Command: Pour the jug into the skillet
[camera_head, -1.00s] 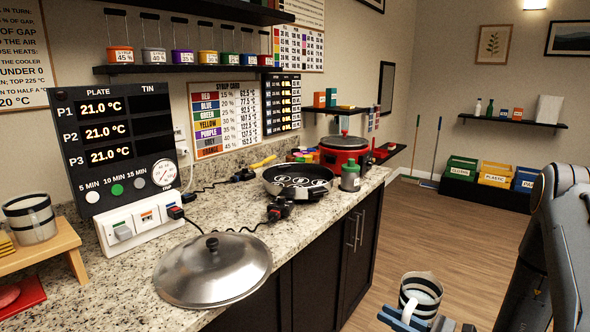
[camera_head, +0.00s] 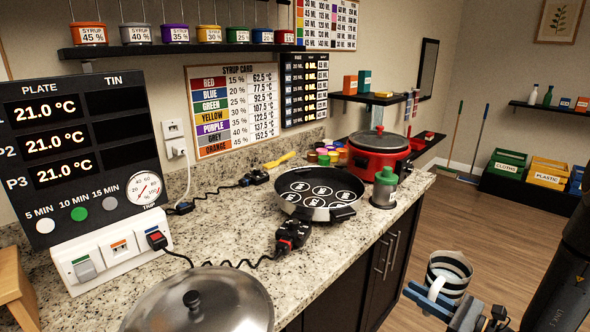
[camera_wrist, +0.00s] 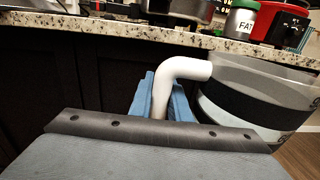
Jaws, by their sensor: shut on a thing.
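The jug (camera_head: 447,275), white with black bands and a white handle, is held in front of the counter at the lower right of the head view. My gripper (camera_head: 432,298) is shut on its handle, and the jug looks about upright. In the wrist view the handle (camera_wrist: 180,75) runs between the blue finger pads, and the jug body (camera_wrist: 255,105) is at the right. The black skillet (camera_head: 318,190) stands on the counter, with several round white-marked discs inside. The jug is apart from the skillet, lower and to its right. The jug's contents cannot be made out.
A green-topped container (camera_head: 384,187) stands just right of the skillet, with a red pot (camera_head: 378,152) behind. A large steel lid (camera_head: 200,302) lies in front. A black plug connector (camera_head: 292,235) and cable lie beside the skillet. The counter edge separates jug and skillet.

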